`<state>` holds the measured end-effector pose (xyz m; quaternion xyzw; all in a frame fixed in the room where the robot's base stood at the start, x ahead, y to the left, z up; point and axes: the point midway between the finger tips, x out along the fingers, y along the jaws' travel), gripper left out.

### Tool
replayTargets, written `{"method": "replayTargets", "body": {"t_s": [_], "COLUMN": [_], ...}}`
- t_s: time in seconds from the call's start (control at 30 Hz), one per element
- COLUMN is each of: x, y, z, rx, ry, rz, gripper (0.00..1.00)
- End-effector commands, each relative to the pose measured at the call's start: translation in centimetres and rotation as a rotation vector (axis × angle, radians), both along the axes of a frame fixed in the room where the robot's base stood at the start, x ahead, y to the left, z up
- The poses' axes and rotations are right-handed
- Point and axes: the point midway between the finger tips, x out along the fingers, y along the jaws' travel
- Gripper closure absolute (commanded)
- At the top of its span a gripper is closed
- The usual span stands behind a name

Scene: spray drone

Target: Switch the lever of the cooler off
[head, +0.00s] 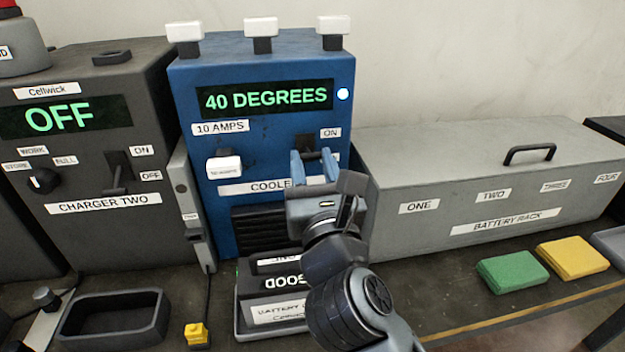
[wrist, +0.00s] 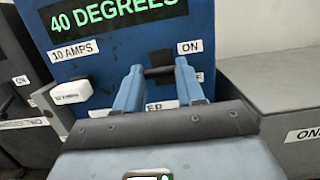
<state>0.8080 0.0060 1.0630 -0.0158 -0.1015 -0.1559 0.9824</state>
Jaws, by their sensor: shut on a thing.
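The cooler (head: 262,100) is a blue box with a green "40 DEGREES" display and a lit white lamp beside it. Its dark lever (wrist: 158,73) sits beside the labels "ON" (wrist: 190,47) and a mostly hidden one below, of which only the end shows. My gripper (head: 313,158) has its two blue fingers on either side of the lever, shut on it, and they hide part of the lever in the head view. The fingers also show in the wrist view (wrist: 159,75). Whether the lever points up or down is hard to tell.
A white-labelled "10 AMPS" plug (head: 223,168) sticks out left of the lever. Charger Two (head: 90,150), reading OFF, stands left and the grey battery rack (head: 490,170) right. A battery (head: 275,290) sits below the cooler. Green (head: 512,270) and yellow (head: 572,257) blocks lie at right.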

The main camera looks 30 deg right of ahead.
Motion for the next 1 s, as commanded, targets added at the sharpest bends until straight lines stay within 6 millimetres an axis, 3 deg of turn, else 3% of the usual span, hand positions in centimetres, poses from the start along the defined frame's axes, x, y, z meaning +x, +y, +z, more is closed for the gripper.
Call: {"method": "replayTargets", "body": {"t_s": [0.03, 0.33, 0.93, 0.97, 1.0], "x": [0.02, -0.01, -0.07, -0.07, -0.07], "y": [-0.06, -0.04, 0.03, 0.03, 0.03], "z": [-0.83, -1.45, -1.14, -1.14, -1.15], "rx": [-0.006, -0.038, -0.055, -0.056, -0.056], "ry": [-0.018, -0.118, -0.167, -0.167, -0.167], "rz": [-0.001, -0.001, 0.001, 0.001, 0.001], "gripper": [0.92, 0.92, 0.92, 0.59, 0.55]}}
